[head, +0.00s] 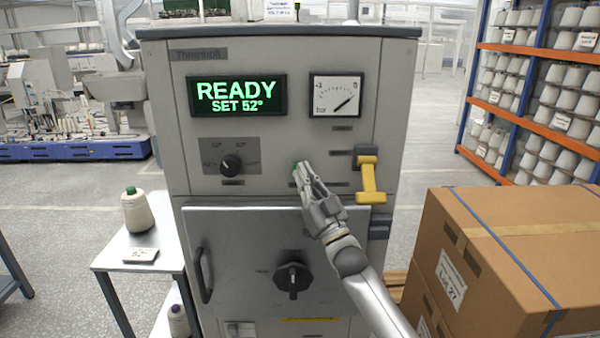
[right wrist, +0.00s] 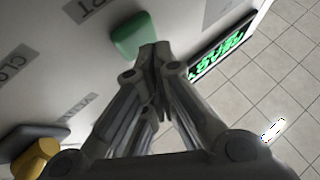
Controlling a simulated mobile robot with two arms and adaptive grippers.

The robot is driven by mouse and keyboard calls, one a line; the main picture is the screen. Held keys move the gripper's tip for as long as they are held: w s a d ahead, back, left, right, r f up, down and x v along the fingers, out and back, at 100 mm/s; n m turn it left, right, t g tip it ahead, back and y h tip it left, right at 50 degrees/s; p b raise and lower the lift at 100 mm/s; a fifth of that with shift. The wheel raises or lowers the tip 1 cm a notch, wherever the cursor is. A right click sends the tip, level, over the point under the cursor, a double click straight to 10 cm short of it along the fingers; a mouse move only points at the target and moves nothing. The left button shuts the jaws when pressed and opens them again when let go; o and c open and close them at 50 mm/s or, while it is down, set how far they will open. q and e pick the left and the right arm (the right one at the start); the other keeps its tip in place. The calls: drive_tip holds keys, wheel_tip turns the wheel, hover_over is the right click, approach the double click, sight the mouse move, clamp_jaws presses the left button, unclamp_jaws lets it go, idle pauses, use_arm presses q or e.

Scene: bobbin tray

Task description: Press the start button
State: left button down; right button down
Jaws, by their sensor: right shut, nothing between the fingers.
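The start button is a green button on the grey machine's front panel. In the head view only a small green part of the button (head: 295,167) shows beside my fingertips. In the right wrist view the green button (right wrist: 133,37) stands out from the panel just beyond the fingers. My right gripper (head: 304,172) is shut and empty, its tips at or very close to the button; I cannot tell if they touch. The fingers also show closed in the right wrist view (right wrist: 153,70). My left gripper is not in view.
A gauge (head: 335,95), a black knob (head: 231,164) and a yellow lever (head: 369,180) are on the panel. Cardboard boxes (head: 475,232) stand at the right. A small table (head: 115,262) with a bottle (head: 137,212) is at the left.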

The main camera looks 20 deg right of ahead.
drive_tip(key=shift+w+d+b, duration=0.15)
drive_tip(key=shift+w+b, duration=0.2)
drive_tip(key=shift+w, duration=0.1)
idle(0.3)
drive_tip(key=shift+s, duration=0.15)
drive_tip(key=shift+s+a+p, duration=0.25)
drive_tip(key=shift+s+p, duration=0.35)
drive_tip(key=shift+s, duration=0.15)
drive_tip(key=s+p, duration=0.1)
drive_tip(key=s, duration=0.1)
drive_tip(key=s+a+p, duration=0.1)
drive_tip(key=s+p, duration=0.1)
drive_tip(key=shift+s+a, duration=0.2)
drive_tip(key=shift+s, duration=0.2)
